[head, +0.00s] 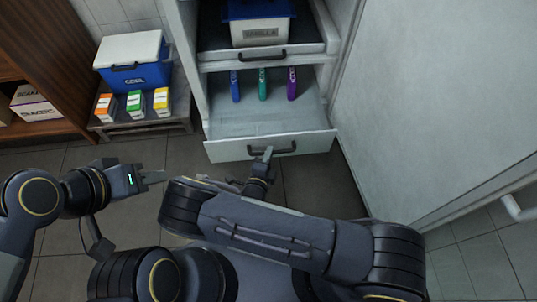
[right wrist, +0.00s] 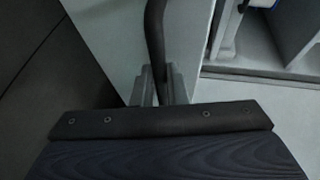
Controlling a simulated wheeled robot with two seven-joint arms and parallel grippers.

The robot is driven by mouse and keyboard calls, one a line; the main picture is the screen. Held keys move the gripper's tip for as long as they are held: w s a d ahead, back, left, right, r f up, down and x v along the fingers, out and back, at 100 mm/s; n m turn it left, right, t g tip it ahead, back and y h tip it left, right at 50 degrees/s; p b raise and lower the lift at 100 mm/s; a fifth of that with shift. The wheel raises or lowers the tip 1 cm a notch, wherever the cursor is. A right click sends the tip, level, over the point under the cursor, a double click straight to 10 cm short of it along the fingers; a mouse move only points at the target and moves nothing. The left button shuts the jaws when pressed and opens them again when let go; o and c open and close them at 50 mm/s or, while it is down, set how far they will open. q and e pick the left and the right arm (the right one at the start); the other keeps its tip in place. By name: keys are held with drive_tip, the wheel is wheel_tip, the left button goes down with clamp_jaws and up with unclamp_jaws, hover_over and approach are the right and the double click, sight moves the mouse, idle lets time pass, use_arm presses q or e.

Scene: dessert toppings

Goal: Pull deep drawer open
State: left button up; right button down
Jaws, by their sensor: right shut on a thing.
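The deep drawer (head: 222,151) is the lower drawer of the white cabinet. It stands pulled out, with its floor showing and a blue, a teal and a purple item (head: 292,84) inside toward the back. Its dark bar handle (head: 287,149) is on the front panel. My right gripper (head: 267,154) is at the handle, and in the right wrist view its fingers (right wrist: 160,88) are shut around the dark handle bar (right wrist: 154,35). My left gripper (head: 150,180) is in front of the low shelf at left, apart from the drawer; its fingers look spread and empty.
The upper drawer (head: 222,60) holds a blue and white tub labelled vanilla (head: 260,32). The cabinet door (head: 430,90) stands open at right. A blue cooler box (head: 134,75) and several small cartons (head: 134,104) sit on a low rack at left. Floor shows around the drawer.

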use_arm(q)
drive_tip(key=shift+s, duration=0.45)
use_arm(e)
drive_tip(key=shift+s, duration=0.45)
drive_tip(key=c, duration=1.5)
unclamp_jaws()
drive_tip(key=shift+o, duration=0.2)
use_arm(q)
drive_tip(key=shift+s+r, duration=0.1)
use_arm(e)
drive_tip(key=shift+s, duration=0.15)
